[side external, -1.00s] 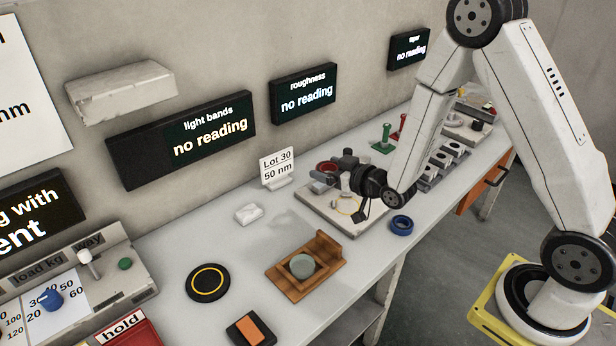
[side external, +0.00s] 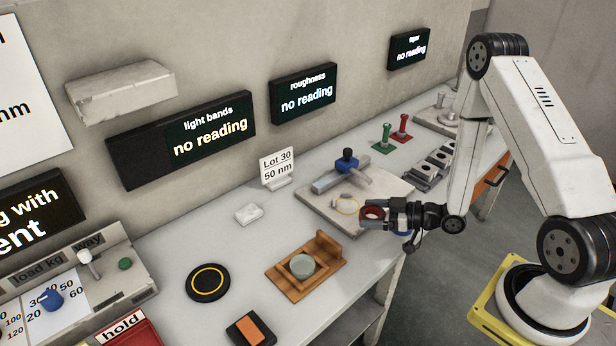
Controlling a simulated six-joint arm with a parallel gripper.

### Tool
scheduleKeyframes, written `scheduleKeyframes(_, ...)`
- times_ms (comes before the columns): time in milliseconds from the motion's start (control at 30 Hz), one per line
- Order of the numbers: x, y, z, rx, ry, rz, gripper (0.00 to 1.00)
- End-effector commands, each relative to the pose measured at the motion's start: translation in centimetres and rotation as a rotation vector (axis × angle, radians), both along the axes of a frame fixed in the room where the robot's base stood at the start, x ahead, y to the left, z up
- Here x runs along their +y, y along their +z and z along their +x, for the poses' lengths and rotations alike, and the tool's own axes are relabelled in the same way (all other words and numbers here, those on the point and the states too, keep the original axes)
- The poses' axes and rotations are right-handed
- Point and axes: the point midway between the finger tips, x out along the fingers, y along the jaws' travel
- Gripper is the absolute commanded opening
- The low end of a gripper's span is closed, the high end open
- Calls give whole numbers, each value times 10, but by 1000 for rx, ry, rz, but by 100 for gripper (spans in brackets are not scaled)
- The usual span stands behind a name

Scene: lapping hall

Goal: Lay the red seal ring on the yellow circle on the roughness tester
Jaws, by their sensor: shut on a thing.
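My gripper (side external: 379,215) is shut on the red seal ring (side external: 371,214). It holds the ring at the front right edge of the roughness tester's pale plate (side external: 318,203). The yellow circle (side external: 347,205) is on that plate, just left of and behind the ring, and looks empty. I cannot tell how high the ring is above the plate. The tester's grey bar with a blue knob (side external: 347,160) lies at the back of the plate.
Green (side external: 384,142) and red (side external: 402,130) pegs and a grey block with several slots (side external: 432,163) stand farther back. A wooden stand with a grey disc (side external: 303,266) sits in front. The bench between is clear.

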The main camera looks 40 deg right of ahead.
Motion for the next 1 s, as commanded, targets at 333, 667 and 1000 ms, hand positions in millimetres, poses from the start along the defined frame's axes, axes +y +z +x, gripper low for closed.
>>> scheduleKeyframes(333, 0, -6, -24, 0, 62, -1, 28)
scheduleKeyframes(667, 1, -7, -24, 1, 63, -1, 28)
scheduleKeyframes(1000, 1, -27, -24, 2, 63, 2, 28)
